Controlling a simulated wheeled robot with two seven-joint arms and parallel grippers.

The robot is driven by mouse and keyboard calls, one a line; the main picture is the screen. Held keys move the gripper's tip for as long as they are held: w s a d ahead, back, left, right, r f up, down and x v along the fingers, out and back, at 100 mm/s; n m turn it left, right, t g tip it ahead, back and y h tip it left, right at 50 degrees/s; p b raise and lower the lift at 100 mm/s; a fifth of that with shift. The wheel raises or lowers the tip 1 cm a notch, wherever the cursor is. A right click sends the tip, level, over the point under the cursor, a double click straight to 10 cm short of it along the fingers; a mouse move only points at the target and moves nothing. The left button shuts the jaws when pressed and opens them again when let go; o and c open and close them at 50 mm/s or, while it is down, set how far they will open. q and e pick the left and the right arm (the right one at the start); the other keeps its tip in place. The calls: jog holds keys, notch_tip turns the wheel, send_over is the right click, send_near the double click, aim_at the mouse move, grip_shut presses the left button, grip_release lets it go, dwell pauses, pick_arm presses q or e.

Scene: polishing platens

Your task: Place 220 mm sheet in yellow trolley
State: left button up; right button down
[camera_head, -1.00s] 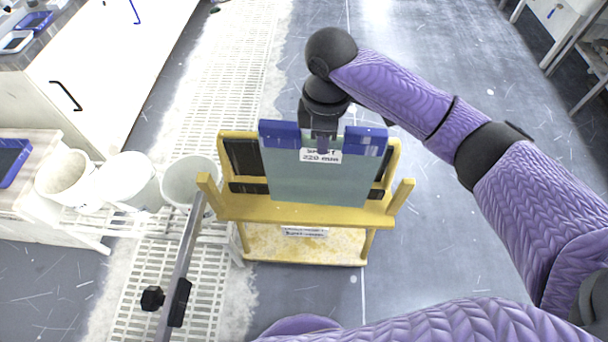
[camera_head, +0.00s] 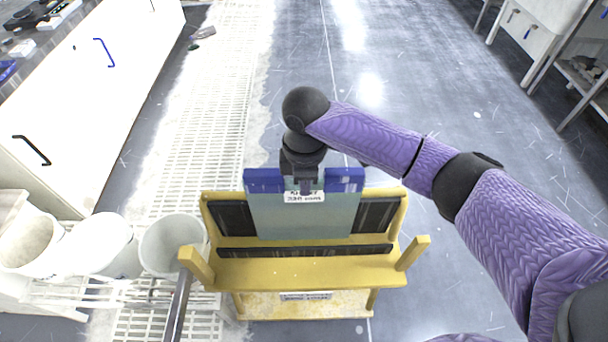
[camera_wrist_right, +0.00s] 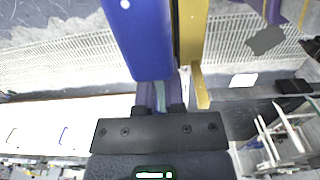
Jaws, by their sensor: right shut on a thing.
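The grey-green sheet (camera_head: 300,218) has blue pieces at its top corners and a white label, whose text is hard to read now. My right gripper (camera_head: 304,188) is shut on the middle of its top edge. The sheet hangs roughly upright at the back frame of the yellow trolley (camera_head: 300,272), between dark pads. Its lower edge ends near a yellow rail; I cannot tell whether it rests there. In the right wrist view, my gripper fingers (camera_wrist_right: 160,97) pinch the sheet's edge, with a blue corner piece (camera_wrist_right: 146,40) beside a yellow trolley part (camera_wrist_right: 192,40). My left gripper is not in view.
White buckets (camera_head: 172,245) stand left of the trolley on a white slatted rack. A grey bar (camera_head: 178,305) rises close to the trolley's left front. A white cabinet (camera_head: 90,110) lies farther left. The floor right of the trolley is open.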

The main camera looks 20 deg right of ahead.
aim_at(304, 214)
notch_tip(304, 214, down, 3)
jog(key=shift+b, duration=0.45)
jog(key=c, duration=0.7)
grip_release()
jog(key=shift+f, duration=0.1)
